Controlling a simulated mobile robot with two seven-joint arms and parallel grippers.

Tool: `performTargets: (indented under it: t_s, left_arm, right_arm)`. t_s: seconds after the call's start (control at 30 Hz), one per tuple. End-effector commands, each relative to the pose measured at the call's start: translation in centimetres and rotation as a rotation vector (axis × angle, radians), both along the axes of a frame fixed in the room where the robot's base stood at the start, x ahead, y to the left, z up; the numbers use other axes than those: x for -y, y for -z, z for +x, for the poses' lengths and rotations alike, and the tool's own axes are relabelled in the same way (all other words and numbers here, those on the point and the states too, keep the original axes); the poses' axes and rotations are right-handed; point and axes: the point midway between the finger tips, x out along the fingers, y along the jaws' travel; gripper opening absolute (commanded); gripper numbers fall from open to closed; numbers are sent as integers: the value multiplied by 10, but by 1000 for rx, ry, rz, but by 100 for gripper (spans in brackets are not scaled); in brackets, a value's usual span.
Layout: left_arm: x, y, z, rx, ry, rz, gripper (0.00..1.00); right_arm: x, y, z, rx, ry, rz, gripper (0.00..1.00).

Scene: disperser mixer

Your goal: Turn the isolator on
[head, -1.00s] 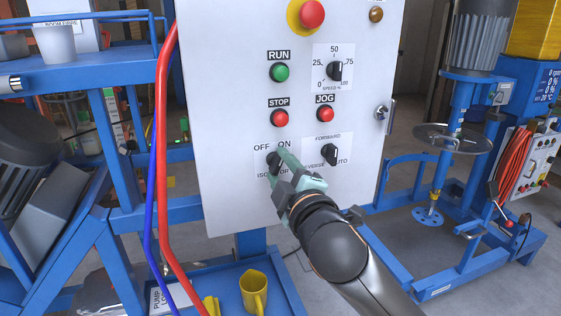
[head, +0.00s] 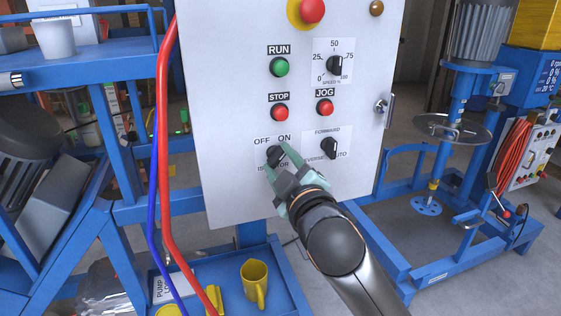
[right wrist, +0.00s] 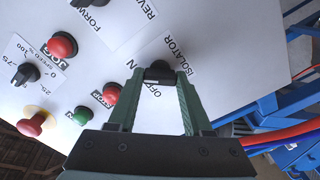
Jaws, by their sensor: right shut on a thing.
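The isolator knob (head: 275,153) is a small black rotary switch low on the white control panel (head: 225,100), under the printed words OFF and ON. My right gripper (head: 276,159) reaches it from the lower right. In the right wrist view, the green fingers (right wrist: 160,78) lie on both sides of the isolator knob (right wrist: 159,70) and are shut on it. In the head view the knob seems to lean toward ON, but the fingers partly hide it and its exact setting is hard to tell. My left gripper is not in view.
A forward/reverse knob (head: 329,147) sits close right of the isolator. Red stop (head: 280,113) and jog (head: 325,107) buttons, a green run button (head: 279,67) and a speed knob (head: 335,65) are above. Red and blue hoses (head: 163,150) hang left of the panel.

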Motion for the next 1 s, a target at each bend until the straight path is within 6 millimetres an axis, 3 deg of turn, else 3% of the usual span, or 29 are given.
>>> performTargets:
  t_s: [0.07, 0.1, 0.33, 0.73, 1.0]
  left_arm:
    - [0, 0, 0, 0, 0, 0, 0]
    - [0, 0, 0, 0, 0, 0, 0]
    - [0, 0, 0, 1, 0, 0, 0]
    - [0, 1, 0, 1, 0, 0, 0]
    - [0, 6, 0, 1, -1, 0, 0]
  right_arm:
    - [-1, 0, -1, -1, -4, 4, 0]
    - [-1, 0, -1, -1, -4, 4, 52]
    - [-1, 0, 0, 0, -2, 2, 78]
    - [2, 1, -7, 0, -1, 0, 80]
    - [15, 1, -48, 0, -4, 1, 80]
